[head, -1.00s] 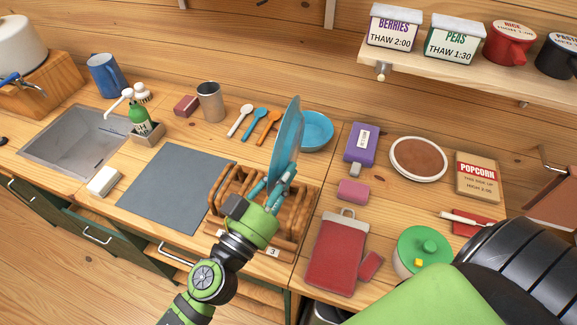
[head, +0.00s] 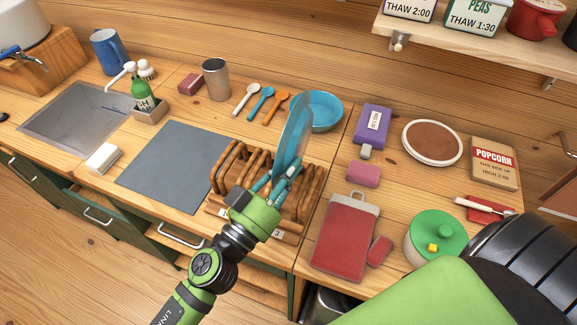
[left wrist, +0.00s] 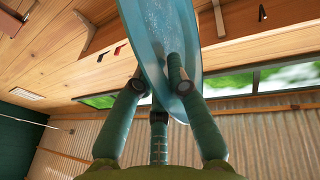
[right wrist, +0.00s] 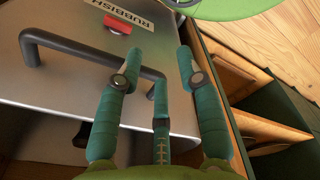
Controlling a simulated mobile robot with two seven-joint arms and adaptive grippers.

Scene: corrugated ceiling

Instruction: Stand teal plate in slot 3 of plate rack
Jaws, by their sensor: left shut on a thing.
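The teal plate (head: 292,135) stands nearly upright on edge in the head view. My left gripper (head: 284,178) is shut on its lower part, over the right part of the wooden plate rack (head: 228,172). The left wrist view shows the plate (left wrist: 160,30) between the fingers (left wrist: 158,84). Fingers and arm cover part of the rack; I cannot tell whether the plate's lower edge is inside a slot. A label reading 3 (head: 278,233) shows on the rack's front, beside my wrist. My right gripper (right wrist: 158,66) is open and empty in the right wrist view, near a dark handle.
A blue bowl (head: 325,110) stands just behind the plate. A grey mat (head: 175,165) lies left of the rack. The dark handle (right wrist: 90,50) belongs to a rubbish bin (right wrist: 60,100).

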